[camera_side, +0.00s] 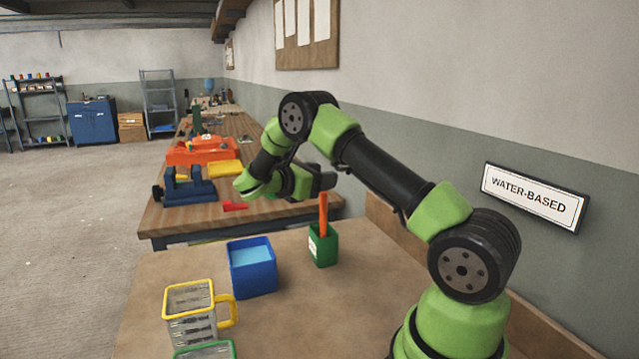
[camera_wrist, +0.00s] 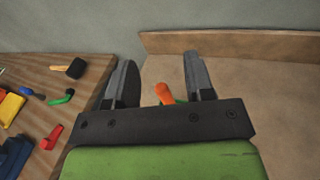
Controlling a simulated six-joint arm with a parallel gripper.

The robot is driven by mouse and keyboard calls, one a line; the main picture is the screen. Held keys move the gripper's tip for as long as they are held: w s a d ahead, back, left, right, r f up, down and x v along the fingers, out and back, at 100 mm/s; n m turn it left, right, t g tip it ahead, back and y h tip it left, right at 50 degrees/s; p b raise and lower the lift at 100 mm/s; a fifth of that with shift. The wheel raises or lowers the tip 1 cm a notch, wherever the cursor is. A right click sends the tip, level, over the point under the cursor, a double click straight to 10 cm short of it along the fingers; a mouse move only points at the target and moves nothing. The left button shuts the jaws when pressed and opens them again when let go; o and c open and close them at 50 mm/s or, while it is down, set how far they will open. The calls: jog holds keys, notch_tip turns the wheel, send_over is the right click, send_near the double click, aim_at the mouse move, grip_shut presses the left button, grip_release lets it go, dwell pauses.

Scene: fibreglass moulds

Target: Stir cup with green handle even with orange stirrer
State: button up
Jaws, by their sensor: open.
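The orange stirrer (camera_side: 323,214) stands upright in a small green holder (camera_side: 322,250) on the near table. My gripper (camera_side: 326,181) is open and empty, just above the stirrer's top in the side view. In the wrist view, the stirrer's top (camera_wrist: 164,93) shows between the two spread fingers (camera_wrist: 162,68), with the holder mostly hidden by my gripper's body. A clear cup with a green rim (camera_side: 205,350) is cut off by the bottom edge of the side view. Its handle is out of frame.
A clear cup with yellow rim and handle (camera_side: 190,314) stands behind the green-rimmed cup. A blue container (camera_side: 251,276) of light blue contents stands between the cups and holder. A wooden bench (camera_side: 165,221) with tools lies beyond. A low wooden ledge (camera_wrist: 235,42) runs along the wall.

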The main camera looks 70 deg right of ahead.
aim_at(321, 209)
jog(key=shift+n+h, duration=0.8)
jog(key=shift+n, duration=0.1)
jog(key=f, duration=0.3)
jog(key=d+f, duration=0.1)
jog(key=f, duration=0.5)
jog(key=shift+w+d, duration=0.25)
jog(key=shift+w, duration=0.1)
jog(key=shift+x, duration=0.9)
jog(key=shift+s+d+f, duration=0.1)
jog(key=shift+s+d, duration=0.1)
jog(key=shift+d, duration=0.35)
grip_shut()
notch_tip(321, 209, up, 11)
